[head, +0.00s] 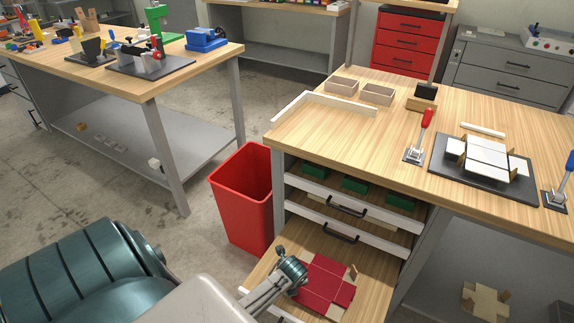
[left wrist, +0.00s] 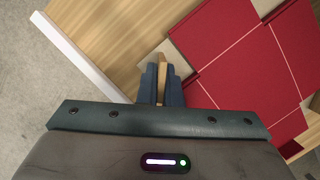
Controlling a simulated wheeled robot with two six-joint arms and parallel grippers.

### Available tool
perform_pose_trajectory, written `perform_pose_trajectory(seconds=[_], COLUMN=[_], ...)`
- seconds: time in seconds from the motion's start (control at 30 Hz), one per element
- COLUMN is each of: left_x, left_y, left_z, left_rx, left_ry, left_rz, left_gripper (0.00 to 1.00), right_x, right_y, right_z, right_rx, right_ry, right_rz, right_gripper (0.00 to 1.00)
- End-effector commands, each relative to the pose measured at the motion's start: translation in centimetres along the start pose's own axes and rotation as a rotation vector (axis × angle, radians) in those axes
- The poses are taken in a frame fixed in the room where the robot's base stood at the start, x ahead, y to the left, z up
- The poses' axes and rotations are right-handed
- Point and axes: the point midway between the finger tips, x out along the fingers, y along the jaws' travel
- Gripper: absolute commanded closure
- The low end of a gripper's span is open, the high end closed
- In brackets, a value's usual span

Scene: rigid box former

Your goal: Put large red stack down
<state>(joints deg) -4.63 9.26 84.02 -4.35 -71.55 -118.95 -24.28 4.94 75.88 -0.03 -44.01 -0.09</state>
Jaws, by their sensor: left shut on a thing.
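The large red stack (head: 325,278) is flat red board with white crease lines and tan edges. It lies on or just above the wooden bottom of the open low drawer (head: 268,272); the frames do not show if it touches. In the left wrist view the red stack (left wrist: 245,60) fills the upper right. My left gripper (head: 298,279) is at the stack's left side. In the left wrist view its fingers (left wrist: 161,80) are shut on a narrow upright tan tab at the stack's edge. Another upright tan tab stands at the stack's right side. My right gripper is not in view.
Above are drawers with green contents (head: 355,186) under a wooden workbench (head: 330,140). A red bin (head: 240,205) stands close left of the bench. The drawer's white side wall (left wrist: 85,55) is left of my fingers. A tan blank (head: 485,301) lies on the lower shelf at right.

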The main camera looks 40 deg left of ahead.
Motion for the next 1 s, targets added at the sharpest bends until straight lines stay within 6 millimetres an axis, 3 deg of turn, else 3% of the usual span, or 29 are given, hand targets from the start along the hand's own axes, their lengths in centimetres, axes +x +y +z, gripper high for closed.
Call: perform_pose_trajectory(seconds=[0.13, 0.5, 0.63, 1.0], left_x=[1.2, 1.6, 1.6, 1.1], left_y=[-0.1, -0.1, 0.0, 0.0], left_z=[-0.3, -0.4, -0.5, -0.4], left_rx=[-0.001, -0.001, 0.0, 0.0], left_ry=[-0.001, -0.001, -0.001, -0.001], left_rz=[-0.001, -0.002, -0.001, -0.002], left_gripper=[1.0, 1.0, 0.73, 0.73], right_x=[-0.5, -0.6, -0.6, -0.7], right_y=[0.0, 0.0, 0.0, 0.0], right_z=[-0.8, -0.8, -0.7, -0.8], right_rx=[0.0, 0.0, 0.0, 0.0], right_ry=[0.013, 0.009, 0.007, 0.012], right_rz=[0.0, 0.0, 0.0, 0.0], right_gripper=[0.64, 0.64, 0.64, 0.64])
